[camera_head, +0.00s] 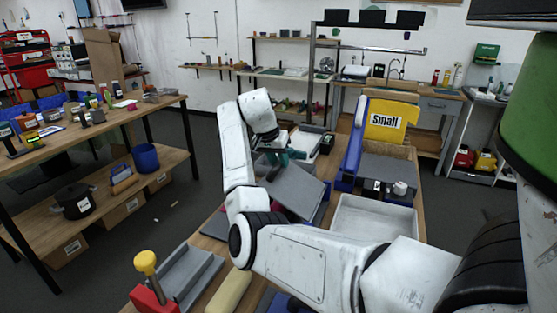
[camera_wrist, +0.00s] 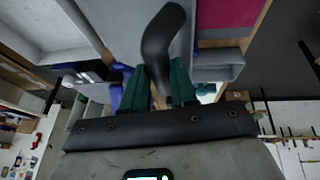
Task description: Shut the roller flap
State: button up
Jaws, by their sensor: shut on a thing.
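My gripper (camera_head: 279,159) has teal fingers, beside the far side of a tilted grey panel (camera_head: 298,191) on the bench. This panel looks like the roller flap; it slopes up from the bench, and its hinge is hidden. In the wrist view my gripper (camera_wrist: 160,88) is shut on a dark curved handle (camera_wrist: 162,40) that sticks out beyond the fingertips. Whether the handle joins the panel is hidden.
A blue frame with a yellow "Small" panel (camera_head: 386,121) stands right of the flap. A pale open tray (camera_head: 408,222) lies nearer. A red block with a yellow knob (camera_head: 146,263) is at the near left. A cluttered wooden table (camera_head: 122,113) stands across a floor gap.

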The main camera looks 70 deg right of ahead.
aim_at(264, 178)
grip_shut()
jog(key=w+f, duration=0.1)
jog(key=f, duration=0.1)
jog(key=w+f+b, duration=0.1)
jog(key=w+f, duration=0.1)
jog(key=f, duration=0.1)
jog(key=w+f+b, duration=0.1)
jog(key=w+f, duration=0.1)
jog(key=shift+d+f, duration=0.1)
jog(key=shift+f, duration=0.3)
jog(key=o, duration=0.5)
grip_release()
jog(key=o, duration=0.3)
jog(key=shift+w+d+f, duration=0.1)
jog(key=shift+w+f, duration=0.05)
jog(key=shift+f, duration=0.05)
jog(key=shift+o, duration=0.8)
jog(key=shift+r, duration=0.1)
